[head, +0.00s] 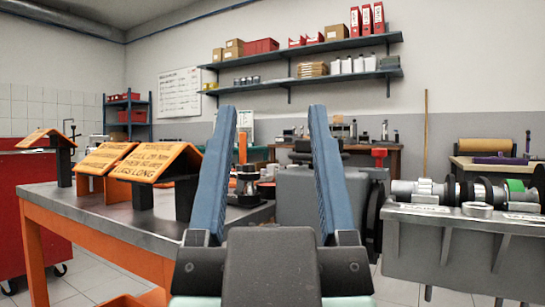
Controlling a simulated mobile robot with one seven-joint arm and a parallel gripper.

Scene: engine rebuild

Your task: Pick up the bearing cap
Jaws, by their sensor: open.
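My gripper (271,112) is in the centre foreground of the head view, with two long blue fingers pointing up and spread wide apart. It is open and nothing shows between the fingers except the room behind. I cannot pick out the bearing cap for certain.
An orange-framed workbench (95,218) at the left carries orange sign boards (158,162) and small dark parts. A grey block (305,205) stands behind my gripper. A red cabinet (25,190) is at far left. Floor shows between the grey block and the stand.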

